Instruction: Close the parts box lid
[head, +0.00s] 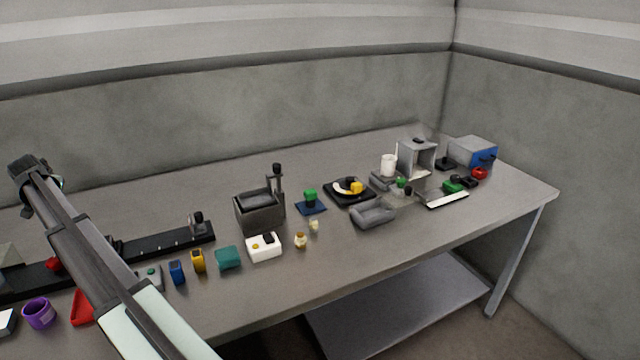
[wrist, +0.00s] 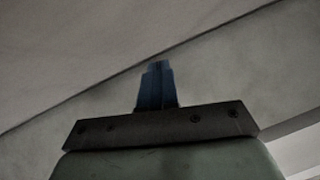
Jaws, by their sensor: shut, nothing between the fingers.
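My gripper shows in the wrist view (wrist: 157,68), its dark blue fingers together and empty, with only wall behind them. In the head view my arm reaches up at the left, well away from the boxes. A dark grey box (head: 256,218) stands near the table's middle, with a grey piece in its top and a dark post at its back right corner. A light grey open-fronted box (head: 404,163) and a blue box (head: 482,151) stand at the far right. I cannot tell which is the parts box, and no lid shows clearly.
Small blocks, including a white one (head: 264,248) and a teal one (head: 228,258), line the front of the table (head: 330,262). A black rail (head: 160,243) lies at the left. A black tray (head: 338,199) and a grey piece (head: 373,217) lie right of the dark box.

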